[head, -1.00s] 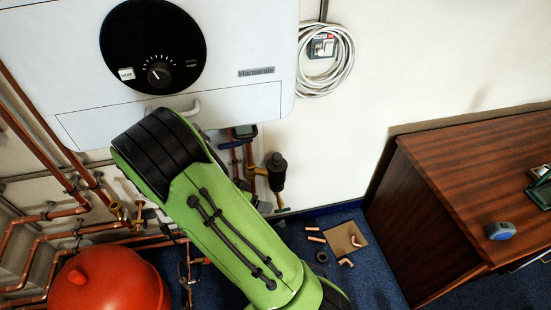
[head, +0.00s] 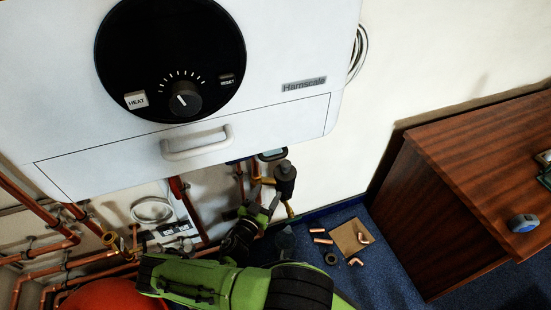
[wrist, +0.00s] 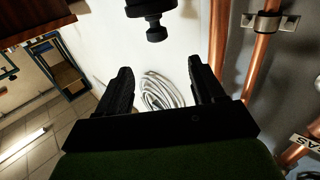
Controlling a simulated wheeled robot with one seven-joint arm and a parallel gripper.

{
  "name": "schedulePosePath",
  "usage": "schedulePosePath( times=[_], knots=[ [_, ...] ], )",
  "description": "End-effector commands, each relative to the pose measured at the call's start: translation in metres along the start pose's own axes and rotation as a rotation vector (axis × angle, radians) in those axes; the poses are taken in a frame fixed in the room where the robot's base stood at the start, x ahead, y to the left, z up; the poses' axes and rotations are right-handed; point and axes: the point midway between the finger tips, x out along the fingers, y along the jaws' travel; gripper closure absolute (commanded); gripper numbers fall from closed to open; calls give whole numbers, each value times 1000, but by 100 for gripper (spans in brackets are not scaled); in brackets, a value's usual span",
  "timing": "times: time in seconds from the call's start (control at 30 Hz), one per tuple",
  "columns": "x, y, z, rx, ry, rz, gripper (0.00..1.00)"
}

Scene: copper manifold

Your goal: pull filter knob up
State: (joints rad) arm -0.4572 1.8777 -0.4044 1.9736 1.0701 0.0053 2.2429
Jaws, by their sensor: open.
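The filter (head: 285,182) is a dark cylinder on the pipework below the white boiler, near the wall. My gripper (head: 262,202) is just to its lower left in the head view, and the fingers partly overlap the pipes there. In the wrist view, my gripper (wrist: 158,76) is open with nothing between its black fingers. A black stepped part (wrist: 155,30), which looks like the filter's knob end, shows at the top centre of that view, beyond the fingertips. I see no contact between fingers and knob.
The white boiler (head: 300,115) with its handle (head: 197,143) overhangs the pipes. Copper pipes (head: 38,245) run at left, above a red vessel (head: 110,294). A wooden desk (head: 450,210) stands at right. Copper fittings (head: 320,240) lie on the blue carpet.

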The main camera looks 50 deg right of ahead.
Motion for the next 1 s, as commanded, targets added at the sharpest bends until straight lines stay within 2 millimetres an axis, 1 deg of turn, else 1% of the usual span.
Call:
schedulePosePath(
  times=[0.17, 0.4, 0.5, 0.6, 0.73, 0.97, 1.0],
  knots=[
    [37, 2, 2, 2, 1, 7, 32],
    [98, 2, 2, 2, 0, 6, 32],
    [121, 2, 2, 1, 0, 6, 32],
    [138, 2, 2, 0, -1, 5, 32],
    [150, 1, 1, -1, -2, 4, 32],
    [152, 1, 0, -2, -3, 4, 32],
    [152, 1, 0, -2, -2, 4, 34]
  ],
)
